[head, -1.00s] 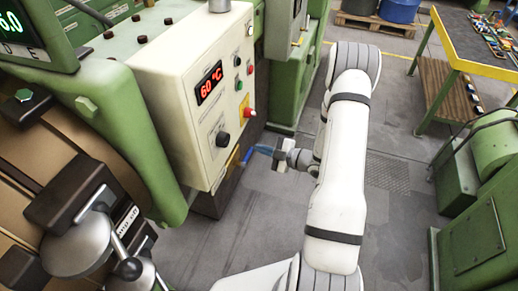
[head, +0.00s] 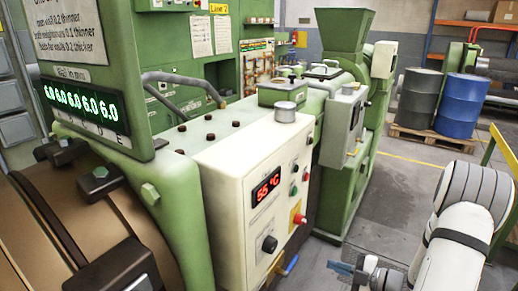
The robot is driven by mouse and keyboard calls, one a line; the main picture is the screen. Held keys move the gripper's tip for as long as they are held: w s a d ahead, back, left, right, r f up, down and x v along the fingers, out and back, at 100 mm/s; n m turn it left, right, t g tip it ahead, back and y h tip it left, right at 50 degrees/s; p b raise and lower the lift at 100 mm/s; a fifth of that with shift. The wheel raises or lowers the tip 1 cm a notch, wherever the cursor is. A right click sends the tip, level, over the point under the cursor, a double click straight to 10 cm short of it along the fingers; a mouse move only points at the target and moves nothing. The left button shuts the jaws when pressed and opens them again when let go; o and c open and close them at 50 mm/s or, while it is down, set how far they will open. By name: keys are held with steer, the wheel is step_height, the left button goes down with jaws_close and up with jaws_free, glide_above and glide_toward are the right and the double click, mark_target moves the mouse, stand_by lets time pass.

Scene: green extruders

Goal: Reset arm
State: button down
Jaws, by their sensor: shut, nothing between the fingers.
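My arm (head: 455,245) is white with dark bands and stands at the lower right of the head view. My gripper (head: 340,268), with blue fingers, points left from it near the bottom edge. It looks shut and empty, and it is apart from the cream control box (head: 240,205) to its left. The lower part of my arm is cut off by the frame edge.
The box shows a red display (head: 266,188) reading 55 °C, a black knob (head: 269,244) and a red knob (head: 299,219). A blue lever (head: 290,266) sits at its lower edge. Blue and dark drums (head: 462,106) stand behind on a pallet. Grey floor (head: 385,195) is open between.

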steer(key=s+a+r+n+g+h, duration=0.1)
steer(key=s+a+r+n+g, duration=0.25)
steer(key=n, duration=0.45)
steer(key=s+a+r+n+g+h+b, duration=0.1)
steer(key=s+a+r+n+g, duration=0.2)
steer(key=a+n, duration=0.35)
steer(key=s+a+r+n+g+h, duration=0.1)
steer(key=s+a+r+n+g, duration=0.15)
steer(key=n, duration=0.75)
steer(key=s+d+r+n+t+h, duration=0.1)
steer(key=s+r+n+h, duration=0.3)
steer(key=n, duration=0.9)
steer(key=s+r+n+t+h+b, duration=0.1)
steer(key=s+r+n+h, duration=0.3)
steer(key=n, duration=0.9)
steer(key=shift+s+d+r+t+h, duration=0.3)
steer(key=shift+s+d+t+h, duration=0.1)
steer(key=shift+s+h, duration=0.45)
